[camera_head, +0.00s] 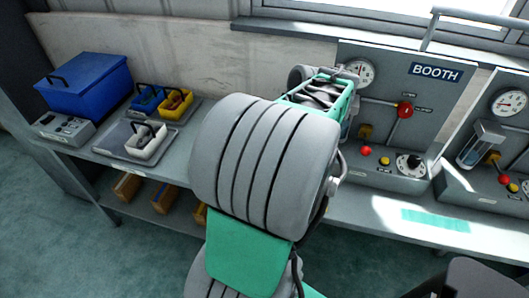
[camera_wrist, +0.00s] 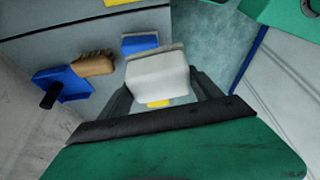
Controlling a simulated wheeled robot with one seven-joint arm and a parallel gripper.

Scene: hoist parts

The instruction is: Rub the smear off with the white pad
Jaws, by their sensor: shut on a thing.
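The white pad (camera_wrist: 158,76), a pale block with a greyish top edge, sits between the dark fingers of my gripper (camera_wrist: 160,88) in the wrist view. The gripper is shut on it. In the head view my own arm hides the fingers and the pad. I cannot make out the smear in either view.
A blue block with a black handle (camera_wrist: 62,85), a wooden brush (camera_wrist: 93,65) and another blue piece (camera_wrist: 140,43) show beyond the pad. On the bench are a blue box (camera_head: 85,85), small handled pieces in a tray (camera_head: 110,143), and the BOOTH panel (camera_head: 410,95). A teal strip (camera_head: 435,220) marks clear bench at right.

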